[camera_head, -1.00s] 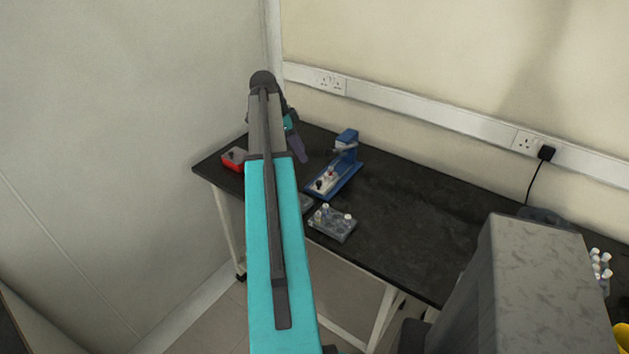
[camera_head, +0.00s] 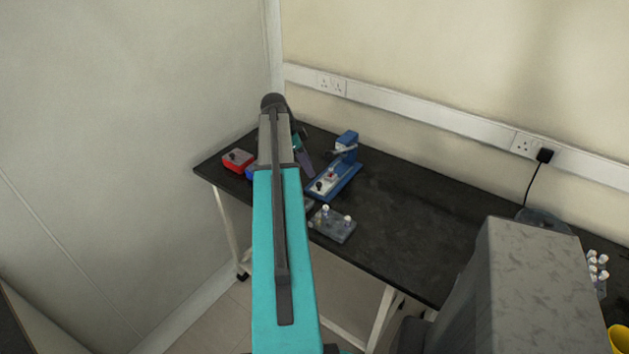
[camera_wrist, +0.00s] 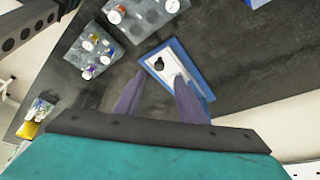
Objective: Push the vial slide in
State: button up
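A blue bench press (camera_head: 346,160) stands on the black bench, with a pale slide plate (camera_head: 326,183) low on its blue base. The plate bears a dark knob and a small red and white item, perhaps the vial. In the wrist view the pale plate (camera_wrist: 160,66) with its black knob lies on the blue base (camera_wrist: 200,68), just beyond my fingertips. My gripper (camera_wrist: 160,80) has its two purple fingers apart with nothing clearly between them. The right fingertip overlaps the plate in the picture; I cannot tell whether it touches. In the head view my arm partly hides my gripper (camera_head: 304,160).
A grey rack with vials (camera_head: 334,224) stands at the bench's front edge, near the press. A red box (camera_head: 238,160) sits at the left end. The wrist view also shows a smaller vial block (camera_wrist: 90,52). The bench right of the press is mostly clear.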

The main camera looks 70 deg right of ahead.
aim_at(318, 183)
jog(key=shift+p+x, duration=0.95)
jog(key=shift+x, duration=2.85)
grip_shut()
